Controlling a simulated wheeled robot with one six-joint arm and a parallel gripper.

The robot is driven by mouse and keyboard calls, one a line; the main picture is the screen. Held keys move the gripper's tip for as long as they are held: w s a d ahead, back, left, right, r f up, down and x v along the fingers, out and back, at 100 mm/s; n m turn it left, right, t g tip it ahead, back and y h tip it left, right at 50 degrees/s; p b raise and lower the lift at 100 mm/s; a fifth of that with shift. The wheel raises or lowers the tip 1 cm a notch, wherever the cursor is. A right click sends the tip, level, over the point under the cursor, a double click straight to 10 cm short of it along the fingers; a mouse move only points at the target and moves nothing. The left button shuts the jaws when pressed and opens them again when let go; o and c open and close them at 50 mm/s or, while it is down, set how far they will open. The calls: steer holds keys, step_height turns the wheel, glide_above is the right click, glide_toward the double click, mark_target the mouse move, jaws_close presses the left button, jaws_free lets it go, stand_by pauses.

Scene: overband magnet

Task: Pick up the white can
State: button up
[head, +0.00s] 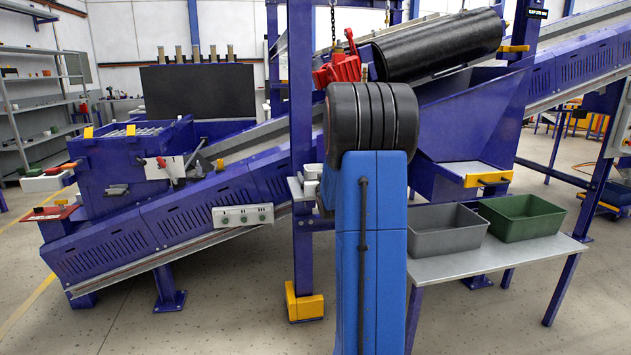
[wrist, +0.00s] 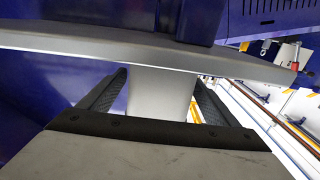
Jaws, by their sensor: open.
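A pale grey-white object, which looks like the white can (wrist: 160,95), stands between the two dark fingers of my gripper (wrist: 161,77) in the wrist view. The fingers are apart, one on each side of it, and I cannot tell whether either touches it. Its far end meets a grey ledge (wrist: 90,42). In the head view a small white item, probably the same can (head: 312,171), shows on a small shelf (head: 297,189) beside the blue post. My blue arm hides part of it and all of my gripper there.
A blue post (head: 302,120) with a yellow foot stands just left of my arm. A grey bin (head: 440,243) and a green bin (head: 520,230) stand on a metal table (head: 500,262) at the right. The blue conveyor (head: 150,225) slopes behind. Front left floor is clear.

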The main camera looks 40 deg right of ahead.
steer(key=c, duration=1.2)
